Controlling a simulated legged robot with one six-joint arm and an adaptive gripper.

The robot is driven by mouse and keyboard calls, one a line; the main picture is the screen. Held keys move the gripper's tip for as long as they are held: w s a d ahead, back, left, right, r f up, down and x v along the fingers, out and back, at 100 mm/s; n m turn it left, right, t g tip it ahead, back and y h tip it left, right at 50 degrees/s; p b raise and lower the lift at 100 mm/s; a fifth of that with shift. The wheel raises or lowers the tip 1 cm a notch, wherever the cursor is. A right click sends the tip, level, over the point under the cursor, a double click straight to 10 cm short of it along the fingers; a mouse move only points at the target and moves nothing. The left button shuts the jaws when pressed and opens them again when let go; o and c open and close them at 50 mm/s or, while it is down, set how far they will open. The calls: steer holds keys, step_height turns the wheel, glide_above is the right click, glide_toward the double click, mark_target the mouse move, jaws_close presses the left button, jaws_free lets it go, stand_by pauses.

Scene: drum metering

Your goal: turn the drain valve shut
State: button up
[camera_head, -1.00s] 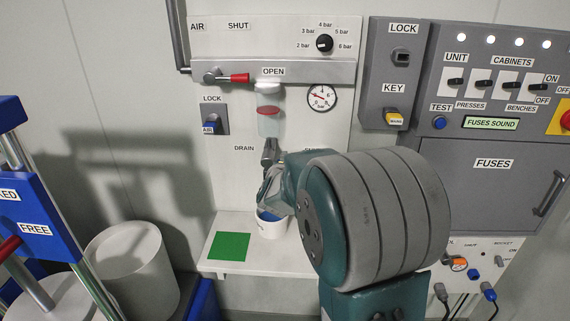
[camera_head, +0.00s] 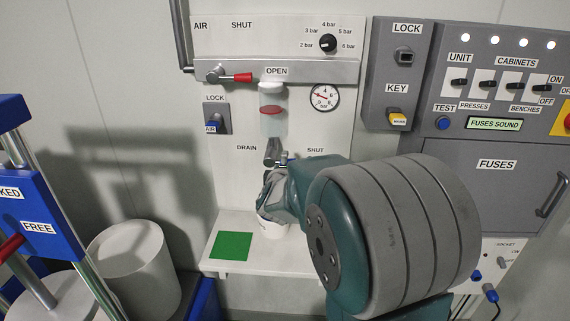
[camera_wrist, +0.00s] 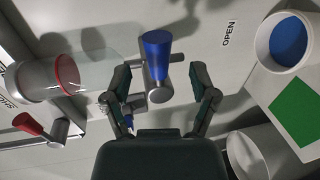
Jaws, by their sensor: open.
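The drain valve sits under the clear filter bowl (camera_head: 272,112) on the white panel, by the words DRAIN and SHUT. In the wrist view its blue handle (camera_wrist: 157,50) points up the picture, across from the direction of the word OPEN. In the head view a small part of the valve (camera_head: 273,152) shows above my gripper, and its handle seems to point right, towards SHUT. My gripper (camera_wrist: 162,92) is open, with one finger on each side of the valve body. I cannot tell whether a finger touches it. My wrist hides much of the gripper in the head view.
A white cup (camera_wrist: 263,50) with blue inside stands by a green square (camera_head: 231,245) on the shelf (camera_head: 215,268) below. The red air handle (camera_head: 237,77) and a gauge (camera_head: 325,97) are above. A grey switch cabinet (camera_head: 495,150) stands at right.

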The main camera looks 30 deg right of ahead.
steer(key=v, duration=0.9)
steer(key=shift+a, duration=0.35)
steer(key=shift+a, duration=0.1)
steer(key=s+a+m+g+y, duration=0.1)
steer(key=s+a+m+y, duration=0.4)
steer(key=a+y, duration=0.55)
steer(key=s+a+f+m+g+h, duration=0.1)
steer(key=s+m+g, duration=0.5)
steer(key=s, duration=1.1)
steer(key=shift+a+f+h, duration=0.35)
steer(key=shift+a+f, duration=0.45)
steer(key=shift+a, duration=0.2)
